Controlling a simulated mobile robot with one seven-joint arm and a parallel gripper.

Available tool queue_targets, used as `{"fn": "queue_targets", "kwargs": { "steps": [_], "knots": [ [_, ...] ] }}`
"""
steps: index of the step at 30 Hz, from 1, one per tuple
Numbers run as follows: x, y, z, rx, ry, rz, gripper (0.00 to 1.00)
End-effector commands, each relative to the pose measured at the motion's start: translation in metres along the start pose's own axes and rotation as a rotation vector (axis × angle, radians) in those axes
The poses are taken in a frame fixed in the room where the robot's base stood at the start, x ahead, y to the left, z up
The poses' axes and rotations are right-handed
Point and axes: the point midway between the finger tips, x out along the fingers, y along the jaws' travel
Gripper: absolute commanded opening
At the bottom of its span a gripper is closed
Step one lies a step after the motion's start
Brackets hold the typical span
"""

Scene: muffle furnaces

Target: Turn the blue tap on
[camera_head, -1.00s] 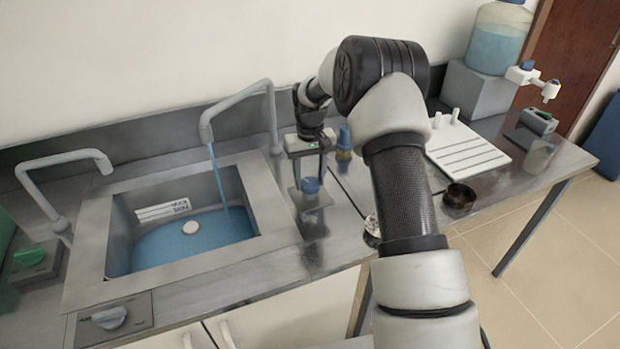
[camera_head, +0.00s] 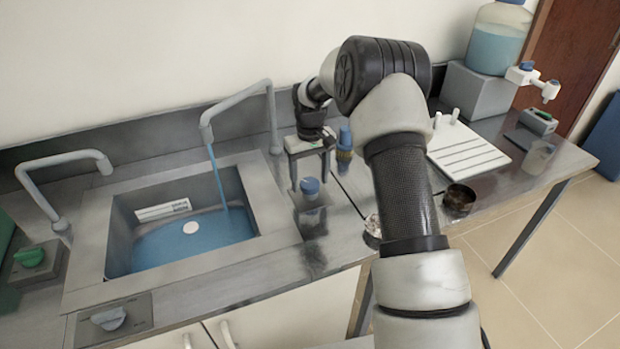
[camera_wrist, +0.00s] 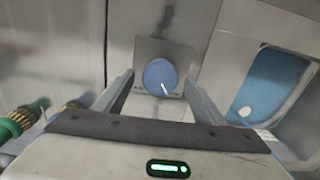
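The blue tap knob (camera_head: 310,187) is a round blue dial on a square metal plate to the right of the sink. In the wrist view the blue knob (camera_wrist: 160,76) shows a white line slanting down and to the right. My gripper (camera_head: 309,182) is over the knob, fingers downward. In the wrist view my gripper (camera_wrist: 158,82) is open, with one finger on each side of the knob and visible gaps. Water runs from the right faucet (camera_head: 240,97) into the sink (camera_head: 262,200).
A green knob (camera_head: 28,257) and a grey knob (camera_head: 108,318) lie left and front of the sink. A blue-topped fitting (camera_head: 345,140) stands close to the right of my gripper. A white rack (camera_head: 465,150) and a dark round dish (camera_head: 459,198) are farther right.

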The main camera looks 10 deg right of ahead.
Motion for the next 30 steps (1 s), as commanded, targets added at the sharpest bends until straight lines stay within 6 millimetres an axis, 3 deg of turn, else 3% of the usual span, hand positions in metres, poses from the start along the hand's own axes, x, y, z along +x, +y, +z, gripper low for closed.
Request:
{"fn": "queue_targets", "kwargs": {
  "steps": [8, 13, 30],
  "knots": [
    [0.0, 0.0, 0.001, 0.0, -0.001, 0.0, 0.63],
    [-0.017, 0.0, 0.0, 0.0, 0.001, 0.001, 0.63],
    [-0.146, 0.0, 0.0, 0.0, 0.002, 0.001, 0.63]
  ]
}}
